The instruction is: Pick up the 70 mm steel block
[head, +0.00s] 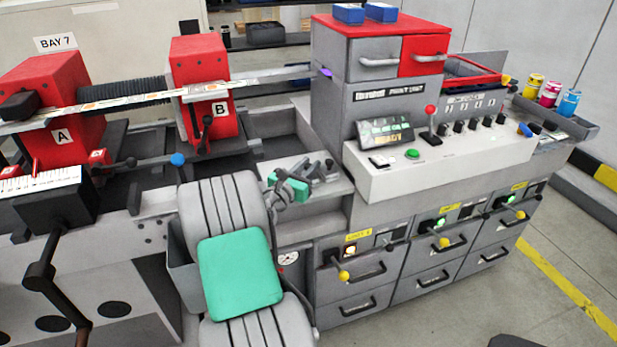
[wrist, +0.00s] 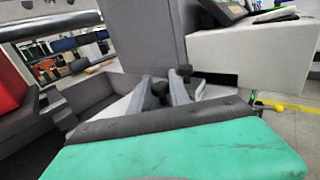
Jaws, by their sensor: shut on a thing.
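My gripper (head: 309,171) is low over the small grey shelf in the middle of the machine, beside the press body. In the wrist view, its two grey fingers (wrist: 162,86) are shut on a small dark grey piece, seemingly the steel block (wrist: 159,89). Most of this piece is hidden by the fingers and my green-and-grey wrist. I cannot read its size, or tell whether it touches the shelf. In the head view, the piece is too small and covered to make out clearly.
The shelf (head: 335,187) has a dark knob-like piece (head: 329,163) near its right side. The grey press body (head: 385,100) rises behind, with the control console (head: 450,160) to the right. Drawers (head: 350,285) with yellow-knobbed levers are below. Red unit B (head: 205,90) stands left.

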